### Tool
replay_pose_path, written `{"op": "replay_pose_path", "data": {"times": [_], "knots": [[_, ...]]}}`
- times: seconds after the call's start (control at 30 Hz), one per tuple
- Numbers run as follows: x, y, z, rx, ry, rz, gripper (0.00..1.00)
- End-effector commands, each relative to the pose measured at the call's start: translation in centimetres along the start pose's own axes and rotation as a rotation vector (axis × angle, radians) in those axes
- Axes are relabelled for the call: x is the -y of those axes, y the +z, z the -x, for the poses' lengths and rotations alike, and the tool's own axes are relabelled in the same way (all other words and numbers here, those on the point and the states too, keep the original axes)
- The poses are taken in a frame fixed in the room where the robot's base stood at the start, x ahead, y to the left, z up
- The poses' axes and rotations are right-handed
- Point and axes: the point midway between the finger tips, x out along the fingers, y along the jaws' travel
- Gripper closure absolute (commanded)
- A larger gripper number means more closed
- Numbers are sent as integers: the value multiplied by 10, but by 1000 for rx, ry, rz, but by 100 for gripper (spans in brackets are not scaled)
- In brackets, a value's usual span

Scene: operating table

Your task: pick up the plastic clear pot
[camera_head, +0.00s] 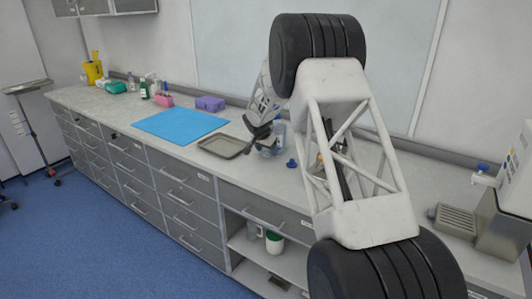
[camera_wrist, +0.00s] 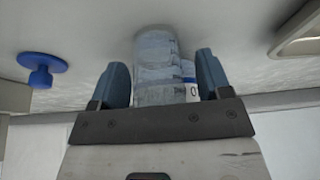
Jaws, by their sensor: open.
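The clear plastic pot (camera_wrist: 157,68) stands on the counter and lies between the two fingers of my gripper (camera_wrist: 162,82) in the wrist view. Its lower part is hidden behind the gripper's dark palm bar. A pale label with dark marks shows on its right side. My gripper is open, with a blue-grey finger on each side of the pot; I cannot tell whether either touches it. In the head view the pot (camera_head: 272,150) shows partly, right beside my gripper (camera_head: 262,140), with my arm covering much of this area.
A blue knob-like item (camera_head: 292,163) stands close to the pot, also in the wrist view (camera_wrist: 41,70). A metal tray (camera_head: 224,147) lies on the other side. A blue mat (camera_head: 180,124), purple box (camera_head: 210,103) and bottles are farther left. A metal machine (camera_head: 505,200) stands right.

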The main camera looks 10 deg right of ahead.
Motion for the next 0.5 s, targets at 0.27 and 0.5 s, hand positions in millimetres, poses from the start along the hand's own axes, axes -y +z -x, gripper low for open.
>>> {"op": "replay_pose_path", "data": {"times": [0.27, 0.5], "knots": [[0, 0, 0, 0, 0, 0, 29], [0, 0, 0, 0, 0, 0, 46]]}}
